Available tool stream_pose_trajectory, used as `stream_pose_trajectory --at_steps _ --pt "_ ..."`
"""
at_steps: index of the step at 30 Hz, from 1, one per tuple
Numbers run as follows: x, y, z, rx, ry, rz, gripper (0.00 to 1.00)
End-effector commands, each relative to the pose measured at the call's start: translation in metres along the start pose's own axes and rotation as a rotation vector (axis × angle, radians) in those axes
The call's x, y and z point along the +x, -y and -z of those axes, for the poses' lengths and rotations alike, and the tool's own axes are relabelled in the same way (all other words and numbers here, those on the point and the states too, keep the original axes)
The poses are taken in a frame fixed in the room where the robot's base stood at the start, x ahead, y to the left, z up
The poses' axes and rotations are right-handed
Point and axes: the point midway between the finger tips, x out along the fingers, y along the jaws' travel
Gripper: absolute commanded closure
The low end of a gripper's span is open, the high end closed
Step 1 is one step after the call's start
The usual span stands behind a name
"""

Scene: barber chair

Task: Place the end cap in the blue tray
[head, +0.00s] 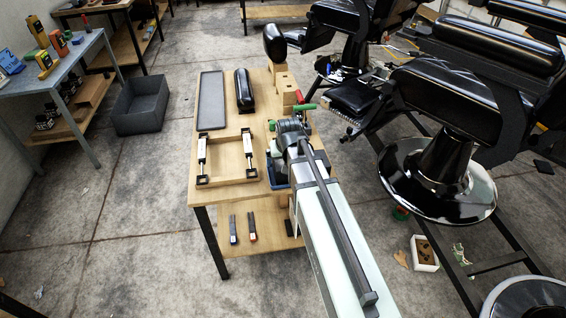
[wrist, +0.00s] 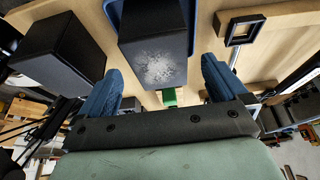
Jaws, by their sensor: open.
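The blue tray (head: 273,182) is at the front right of the wooden bench, mostly hidden by my arm in the head view. Its blue edge (wrist: 114,12) shows at the top of the wrist view. A dark block with a worn pale patch (wrist: 155,65) is in front of that edge, between and beyond my fingers; I cannot tell if it is the end cap. My gripper (wrist: 160,85) is open, its two blue fingers apart with nothing visibly clamped. In the head view my gripper (head: 284,150) is low over the tray area, its fingertips hidden.
A wooden frame with two clamps (head: 226,182) lies left of the tray. Behind it are a long grey tray (head: 211,100) and a black pad (head: 243,91). Wooden blocks (head: 286,88) stand at the right edge. Barber chairs (head: 440,170) crowd the right side.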

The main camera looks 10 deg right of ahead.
Motion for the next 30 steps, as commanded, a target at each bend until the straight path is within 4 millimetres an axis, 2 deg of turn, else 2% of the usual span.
stream_pose_trajectory --at_steps 6,15,24,30 --pt "-0.035 0.0 -0.001 0.0 -0.003 0.0 0.01" --pt "-0.071 0.0 0.0 0.0 -0.002 0.0 0.01" --pt "-0.085 0.0 0.0 0.0 -0.001 0.0 0.01" --pt "-0.08 0.0 -0.004 0.0 0.009 0.0 0.01"
